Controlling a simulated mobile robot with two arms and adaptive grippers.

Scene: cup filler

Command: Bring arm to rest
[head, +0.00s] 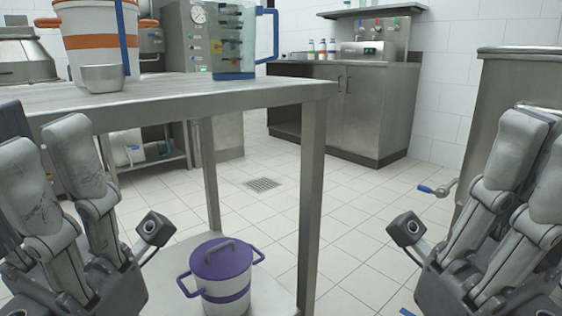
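My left gripper (112,185) is at the left edge of the head view, in front of the steel table (200,98). Its grey fingers point up and its dark thumb is spread away from them. It is open and nothing shows in it. My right gripper (462,190) is at the right edge, its fingers also up and its thumb spread to the left. It is open and looks empty. Both grippers appear apart from every object.
On the table stand a white bucket with orange bands (92,42), a metal cup (103,78) and a clear blue-handled pitcher (233,40). A purple-lidded container (222,276) sits on the lower shelf. A steel vessel (505,95) stands right. The middle floor is clear.

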